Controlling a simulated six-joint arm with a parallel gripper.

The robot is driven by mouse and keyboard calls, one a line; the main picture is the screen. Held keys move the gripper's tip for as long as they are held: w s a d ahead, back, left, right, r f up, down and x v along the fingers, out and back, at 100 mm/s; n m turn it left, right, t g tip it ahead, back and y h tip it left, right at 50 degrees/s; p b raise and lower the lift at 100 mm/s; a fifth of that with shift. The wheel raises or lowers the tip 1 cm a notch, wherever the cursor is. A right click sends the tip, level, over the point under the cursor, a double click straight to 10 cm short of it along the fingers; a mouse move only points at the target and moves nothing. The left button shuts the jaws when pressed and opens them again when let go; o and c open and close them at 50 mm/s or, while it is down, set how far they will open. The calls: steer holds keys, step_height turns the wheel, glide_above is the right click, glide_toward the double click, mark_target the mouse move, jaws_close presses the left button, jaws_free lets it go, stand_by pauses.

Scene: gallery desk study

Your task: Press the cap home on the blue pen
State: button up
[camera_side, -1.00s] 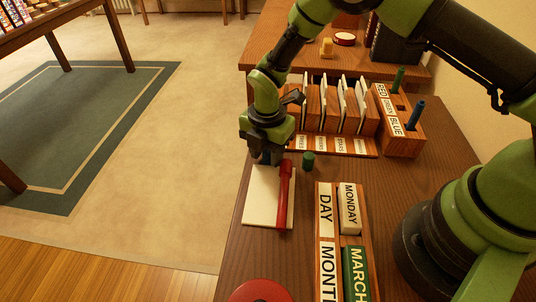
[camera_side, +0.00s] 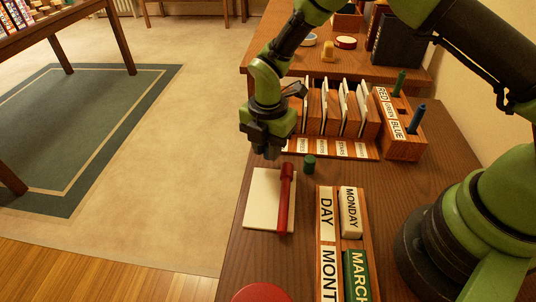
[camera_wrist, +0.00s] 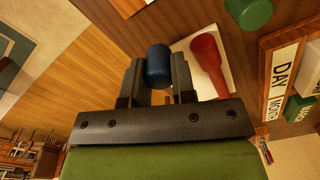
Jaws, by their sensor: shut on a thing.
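My gripper (camera_side: 269,152) is shut on the blue cap (camera_wrist: 158,65), which stands out between the fingertips in the wrist view. In the side view the gripper hangs above the desk, just beyond the top of the white pad, and the cap is hard to make out. The blue pen (camera_side: 416,118) stands upright in the wooden pen rack (camera_side: 404,148) at the right, near the BLUE label. The gripper and cap are well to the left of the pen, apart from it.
A green pen (camera_side: 399,82) stands in the same rack. A red pen (camera_side: 284,200) lies on the white pad (camera_side: 261,200). A green cap (camera_side: 309,164) stands on the desk. A card holder (camera_side: 340,115) lies between gripper and rack. The DAY/MONTH block tray (camera_side: 326,235) is in front.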

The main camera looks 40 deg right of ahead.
steer(key=r, duration=0.6)
steer(key=shift+d+r, duration=0.2)
steer(key=shift+r, duration=0.1)
steer(key=s+d+r+m, duration=0.1)
steer(key=d+r+m, duration=0.3)
steer(key=d, duration=0.7)
step_height(320, 180, up, 6)
steer(key=f+m, duration=0.1)
steer(key=m, duration=0.7)
glide_above(420, 107)
steer(key=shift+d+r, duration=0.1)
steer(key=shift+r, duration=0.15)
steer(key=shift+f, duration=3.05)
steer(key=shift+f, duration=0.15)
steer(key=o, duration=1.4)
